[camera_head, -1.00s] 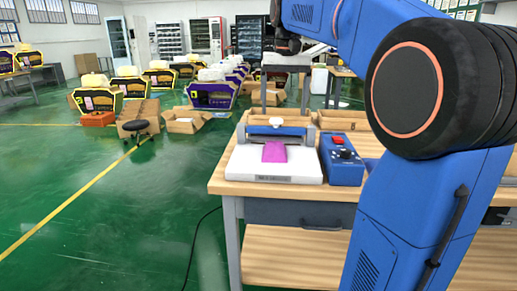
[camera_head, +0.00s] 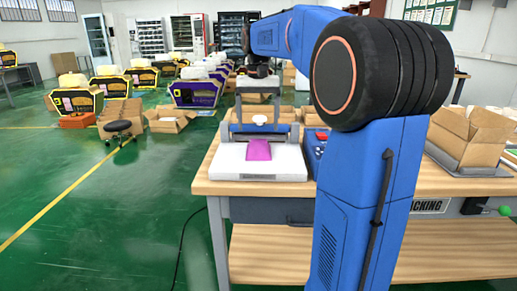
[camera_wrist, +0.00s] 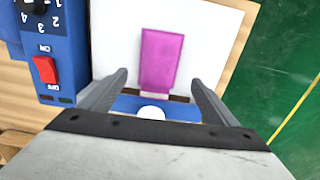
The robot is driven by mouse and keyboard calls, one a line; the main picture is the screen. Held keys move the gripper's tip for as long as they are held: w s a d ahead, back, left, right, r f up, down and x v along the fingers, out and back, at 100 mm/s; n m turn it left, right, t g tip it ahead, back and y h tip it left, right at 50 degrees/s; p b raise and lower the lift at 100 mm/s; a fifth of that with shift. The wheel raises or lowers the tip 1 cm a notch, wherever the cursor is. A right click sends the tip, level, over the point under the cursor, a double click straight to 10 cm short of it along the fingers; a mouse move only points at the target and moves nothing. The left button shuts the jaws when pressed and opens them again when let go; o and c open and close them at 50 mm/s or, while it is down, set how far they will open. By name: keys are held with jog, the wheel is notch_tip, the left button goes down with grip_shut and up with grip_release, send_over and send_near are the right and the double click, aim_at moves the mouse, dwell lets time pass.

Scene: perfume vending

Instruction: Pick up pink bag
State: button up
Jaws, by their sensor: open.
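The pink bag (camera_head: 258,150) lies flat on the white plate of a press-like machine (camera_head: 231,167) on the wooden workbench. In the wrist view the pink bag (camera_wrist: 161,60) lies on the white plate (camera_wrist: 113,42), ahead of my fingertips and between their lines. My gripper (camera_wrist: 158,82) is open, with one grey finger on each side and nothing between them touching the bag. How high the gripper is above the bag cannot be told. The gripper's fingers are not clear in the head view.
A blue control box with a red switch (camera_wrist: 45,69) stands beside the plate; my arm partly hides it in the head view. An open cardboard box (camera_head: 470,137) stands at the right of the wooden workbench (camera_head: 212,187). Green floor (camera_head: 100,215) lies open to the left.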

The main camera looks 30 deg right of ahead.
aim_at(259, 143)
jog(key=shift+s+f, duration=0.2)
jog(key=shift+f, duration=3.4)
jog(key=shift+c, duration=0.4)
jog(key=c, duration=1.1)
jog(key=shift+r, duration=0.1)
